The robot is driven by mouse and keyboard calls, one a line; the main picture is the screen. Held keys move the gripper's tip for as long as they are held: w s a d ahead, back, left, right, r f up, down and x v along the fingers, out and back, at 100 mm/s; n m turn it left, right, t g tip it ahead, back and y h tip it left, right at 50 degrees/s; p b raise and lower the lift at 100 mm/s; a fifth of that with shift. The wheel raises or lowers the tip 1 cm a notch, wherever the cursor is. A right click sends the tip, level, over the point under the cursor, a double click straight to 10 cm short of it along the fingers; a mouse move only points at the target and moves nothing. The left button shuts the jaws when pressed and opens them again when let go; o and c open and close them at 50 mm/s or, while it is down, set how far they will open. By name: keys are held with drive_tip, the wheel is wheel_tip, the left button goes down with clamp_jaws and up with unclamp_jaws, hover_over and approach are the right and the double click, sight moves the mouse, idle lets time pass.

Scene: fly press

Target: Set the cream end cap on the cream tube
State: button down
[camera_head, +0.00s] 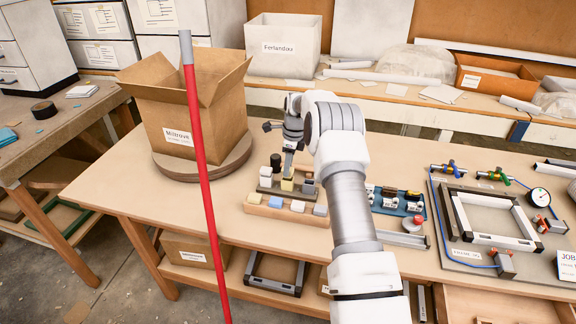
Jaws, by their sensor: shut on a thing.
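My gripper (288,174) points down over the dark rack, left of the table's middle. It is shut on a small pale yellow-cream piece (287,185), which looks like the cream end cap. The piece is low, at the rack (266,191). I cannot tell whether it touches a tube, and the cream tube under or behind it cannot be made out. A black upright piece (275,160) stands just left of my gripper. Grey pieces (308,187) are to its right.
In front, a wooden tray (286,213) holds tan, blue and grey blocks. A red pole (203,170) with a grey tip crosses the view at left. A cardboard box (205,128) stands on a round board behind it. A blue tray (412,207) and framed fixture (462,258) lie right.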

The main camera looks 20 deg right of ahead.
drive_tip(key=shift+f, duration=0.65)
idle(0.9)
drive_tip(key=shift+c, duration=1.5)
unclamp_jaws()
drive_tip(key=shift+r, duration=0.1)
drive_tip(key=shift+r+p, duration=1.8)
drive_tip(key=shift+r, duration=1.65)
